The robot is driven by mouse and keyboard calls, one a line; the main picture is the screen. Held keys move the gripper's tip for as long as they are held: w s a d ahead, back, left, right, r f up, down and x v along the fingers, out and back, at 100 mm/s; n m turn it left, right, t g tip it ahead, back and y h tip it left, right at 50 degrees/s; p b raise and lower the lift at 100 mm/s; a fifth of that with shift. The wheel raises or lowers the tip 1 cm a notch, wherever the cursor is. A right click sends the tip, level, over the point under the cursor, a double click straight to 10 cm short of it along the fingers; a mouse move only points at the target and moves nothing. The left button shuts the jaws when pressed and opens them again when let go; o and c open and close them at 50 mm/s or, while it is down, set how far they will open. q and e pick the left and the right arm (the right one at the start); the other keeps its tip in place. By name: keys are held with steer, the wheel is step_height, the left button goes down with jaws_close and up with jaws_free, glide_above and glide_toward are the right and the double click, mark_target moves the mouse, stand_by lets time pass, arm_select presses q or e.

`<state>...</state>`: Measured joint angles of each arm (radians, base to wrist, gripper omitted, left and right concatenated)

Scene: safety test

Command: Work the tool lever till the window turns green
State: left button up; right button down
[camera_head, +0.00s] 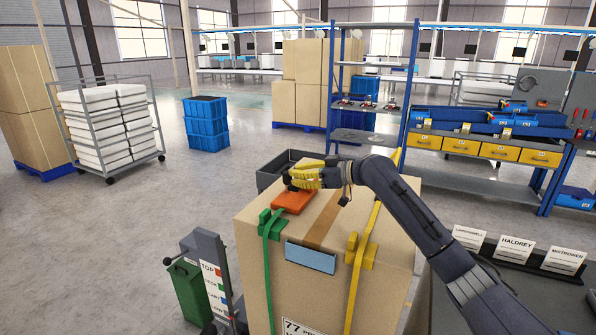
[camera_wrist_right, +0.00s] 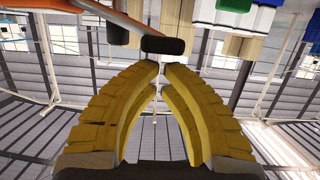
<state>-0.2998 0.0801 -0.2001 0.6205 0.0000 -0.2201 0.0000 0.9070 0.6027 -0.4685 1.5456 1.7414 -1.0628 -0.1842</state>
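The orange tool (camera_head: 293,201) lies on top of the large strapped cardboard box (camera_head: 262,290). A dark part shows above it, beside my right gripper (camera_head: 297,179). In the right wrist view, an orange bar (camera_wrist_right: 95,15) ends near a black grip (camera_wrist_right: 162,46). The yellow fingers of my right gripper (camera_wrist_right: 161,66) curve in until their tips almost meet, just short of that grip. They hold nothing between them. Whether the tips touch the grip is unclear. I cannot make out the tool's window. My left gripper is not in view.
A green strap (camera_head: 267,260) and a yellow strap (camera_head: 358,280) run over the box. A dark open bin (camera_head: 268,177) stands behind it. Name cards (camera_head: 515,250) stand on the right-hand table. Open floor lies to the left.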

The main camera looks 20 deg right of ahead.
steer(key=shift+f, duration=0.15)
stand_by(0.3)
steer(key=shift+s+a+f+n, duration=0.2)
steer(key=shift+f+n, duration=0.05)
steer(key=shift+n, duration=0.05)
